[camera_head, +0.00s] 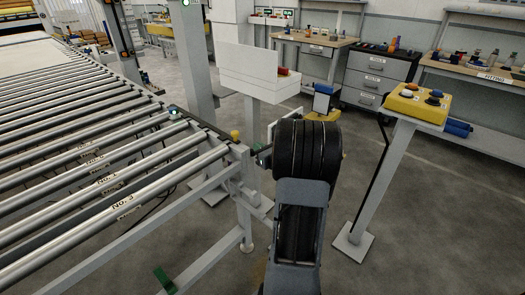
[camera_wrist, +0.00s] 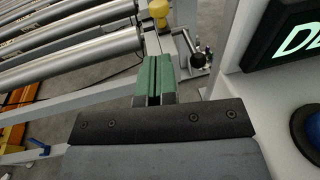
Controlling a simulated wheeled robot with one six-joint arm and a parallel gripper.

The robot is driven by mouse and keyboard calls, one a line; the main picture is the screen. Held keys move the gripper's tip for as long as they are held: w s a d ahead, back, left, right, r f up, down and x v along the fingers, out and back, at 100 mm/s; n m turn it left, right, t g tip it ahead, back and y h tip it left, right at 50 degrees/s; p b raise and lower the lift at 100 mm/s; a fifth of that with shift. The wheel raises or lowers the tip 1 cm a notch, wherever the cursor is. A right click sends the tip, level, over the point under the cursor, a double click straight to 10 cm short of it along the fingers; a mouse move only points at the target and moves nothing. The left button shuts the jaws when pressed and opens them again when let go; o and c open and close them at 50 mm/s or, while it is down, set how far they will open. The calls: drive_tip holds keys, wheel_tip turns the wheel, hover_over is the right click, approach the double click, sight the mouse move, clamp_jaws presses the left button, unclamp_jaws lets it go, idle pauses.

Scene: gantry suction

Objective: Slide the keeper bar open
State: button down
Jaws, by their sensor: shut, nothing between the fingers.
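My gripper (camera_wrist: 156,80) shows in the wrist view as two green fingertips side by side, shut and empty. Just right of the fingertips is a small metal fitting with a dark round knob (camera_wrist: 198,58), at the end of the roller conveyor. It may be the keeper bar or its handle, but I cannot tell for sure. The fingertips look apart from it. A yellow knob (camera_wrist: 158,9) is beyond the fingertips; it also shows on the conveyor corner in the head view (camera_head: 235,135).
The roller conveyor (camera_head: 110,205) fills the left. In the wrist view a white housing with a lit display (camera_wrist: 292,35) and a blue button (camera_wrist: 308,132) stands close at right. A yellow button box (camera_head: 418,104) stands on a post.

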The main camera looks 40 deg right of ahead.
drive_tip(key=shift+s+r, duration=0.1)
drive_tip(key=shift+s, duration=0.95)
